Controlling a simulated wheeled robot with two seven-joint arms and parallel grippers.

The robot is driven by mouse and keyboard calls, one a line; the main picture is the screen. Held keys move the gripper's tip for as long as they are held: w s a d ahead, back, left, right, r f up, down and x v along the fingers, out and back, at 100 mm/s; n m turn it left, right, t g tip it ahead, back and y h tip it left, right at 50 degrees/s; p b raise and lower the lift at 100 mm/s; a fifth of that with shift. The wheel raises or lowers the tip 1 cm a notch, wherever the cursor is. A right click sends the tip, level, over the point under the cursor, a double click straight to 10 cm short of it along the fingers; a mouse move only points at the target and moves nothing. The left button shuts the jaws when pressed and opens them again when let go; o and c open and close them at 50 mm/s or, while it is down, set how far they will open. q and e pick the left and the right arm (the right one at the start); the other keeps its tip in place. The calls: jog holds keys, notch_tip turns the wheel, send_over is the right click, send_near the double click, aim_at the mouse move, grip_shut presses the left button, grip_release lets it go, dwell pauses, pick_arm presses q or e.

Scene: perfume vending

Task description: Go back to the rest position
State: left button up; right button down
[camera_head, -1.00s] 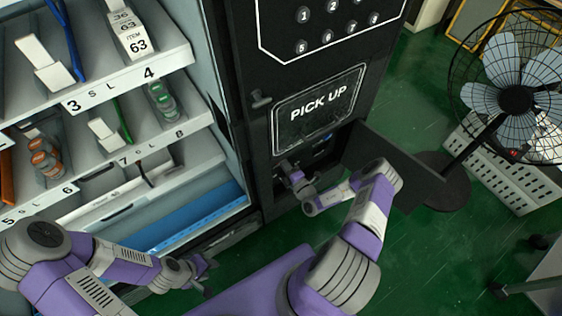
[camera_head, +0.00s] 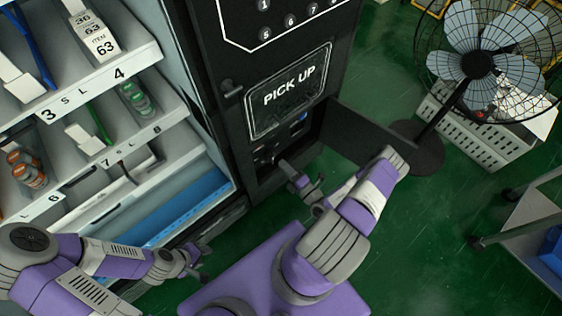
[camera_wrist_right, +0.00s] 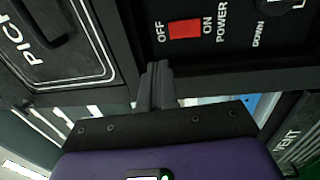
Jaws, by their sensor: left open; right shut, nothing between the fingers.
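My left gripper (camera_head: 200,262) is open and empty, low in front of the vending machine's bottom shelf, with the left arm bent. My right gripper (camera_head: 288,170) is shut with nothing in it. It is at the pick-up opening (camera_head: 300,130) of the black vending machine (camera_head: 205,100), below the PICK UP panel (camera_head: 288,88). In the right wrist view its closed fingers (camera_wrist_right: 157,75) point toward the machine's dark front, beside a red power switch (camera_wrist_right: 185,29). I cannot tell whether the fingertips touch the machine.
The opening's dark door (camera_head: 365,135) stands swung out, close beyond my right forearm. A black fan (camera_head: 478,65) stands at the upper right by a white perforated crate (camera_head: 490,140). A grey cart (camera_head: 530,215) is at the right edge. Green floor (camera_head: 425,235) is clear between.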

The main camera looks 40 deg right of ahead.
dwell(0.5)
jog(key=s+a+r+n+g+y, duration=0.1)
jog(key=s+a+n+g+y, duration=0.1)
jog(key=a+n+g+y, duration=0.5)
jog(key=s+a+r+n+g+y, duration=0.1)
jog(key=a+r+n+g+y, duration=0.1)
jog(key=a+n+y, duration=0.65)
jog(key=s+a+f+n+g+h, duration=0.25)
jog(key=s+n+g+h, duration=0.35)
jog(key=n, duration=0.7)
jog(key=s+a+f+n+g+h, duration=0.1)
jog(key=s+a+n+g+h, duration=0.45)
jog(key=n, duration=0.75)
jog(key=w+r+n, duration=0.1)
jog(key=n, duration=0.2)
jog(key=w+d+n+t, duration=0.1)
jog(key=w+n, duration=0.1)
jog(key=n, duration=0.1)
jog(key=w+r+n+t, duration=0.1)
jog(key=n, duration=0.2)
jog(key=shift+w+d+r+h, duration=0.3)
jog(key=shift+w+h, duration=0.1)
